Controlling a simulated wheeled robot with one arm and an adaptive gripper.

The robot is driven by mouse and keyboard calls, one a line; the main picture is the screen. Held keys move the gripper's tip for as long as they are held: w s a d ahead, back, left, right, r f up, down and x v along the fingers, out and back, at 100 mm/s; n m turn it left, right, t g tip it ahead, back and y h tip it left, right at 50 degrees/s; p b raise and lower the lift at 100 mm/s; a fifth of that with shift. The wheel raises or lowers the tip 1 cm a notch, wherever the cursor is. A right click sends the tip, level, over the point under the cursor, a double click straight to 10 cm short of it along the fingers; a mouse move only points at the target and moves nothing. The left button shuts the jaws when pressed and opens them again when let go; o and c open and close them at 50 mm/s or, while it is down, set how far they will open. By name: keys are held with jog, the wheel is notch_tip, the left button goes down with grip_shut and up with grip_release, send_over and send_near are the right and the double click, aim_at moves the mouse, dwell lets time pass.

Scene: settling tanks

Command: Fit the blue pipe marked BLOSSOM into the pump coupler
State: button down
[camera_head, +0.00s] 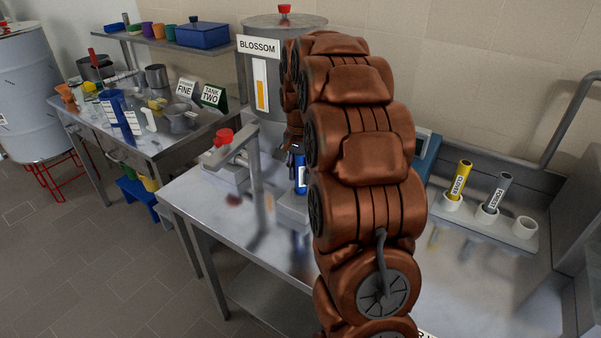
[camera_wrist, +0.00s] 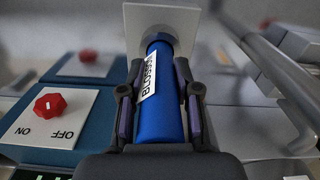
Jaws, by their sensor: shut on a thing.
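The blue pipe (camera_wrist: 160,112) with a white BLOSSOM label is between the two fingers of my gripper (camera_wrist: 158,80), which is shut on it. In the head view the pipe (camera_head: 300,173) stands about upright below my gripper (camera_head: 296,148), partly hidden by my arm. The pipe's far end meets the face of a pale grey square block (camera_wrist: 138,22), which looks like the pump coupler; it also shows low beside my arm in the head view (camera_head: 291,208). I cannot tell how deep the end sits in it.
A rack (camera_head: 510,232) at right holds a yellow pipe (camera_head: 461,178) and a grey pipe (camera_head: 496,193), with one socket empty. A red knob marked ON and OFF (camera_wrist: 62,103) is left of my gripper. A tap with red handle (camera_head: 222,138) and a BLOSSOM tank (camera_head: 262,75) stand close by.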

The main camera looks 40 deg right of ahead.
jog(key=c, duration=0.8)
grip_release()
jog(key=shift+r+b, duration=1.2)
jog(key=shift+r, duration=4.9)
jog(key=s+a+f+n, duration=0.2)
jog(key=s+a+n, duration=0.1)
jog(key=s+a, duration=0.4)
jog(key=s+a+f+n, duration=0.2)
jog(key=s+a+n, duration=0.15)
jog(key=a, duration=0.55)
jog(key=s+a+f+n, duration=0.2)
jog(key=s+f, duration=0.1)
jog(key=s, duration=0.4)
jog(key=s+a+f+n+g, duration=0.1)
jog(key=s+a+f+n, duration=0.1)
jog(key=s, duration=0.5)
jog(key=s+a+f+n, duration=0.2)
jog(key=s+a+f, duration=0.2)
jog(key=s, duration=0.3)
jog(key=shift+a+f+g, duration=0.15)
jog(key=shift+f+g, duration=0.25)
jog(key=shift+f, duration=0.45)
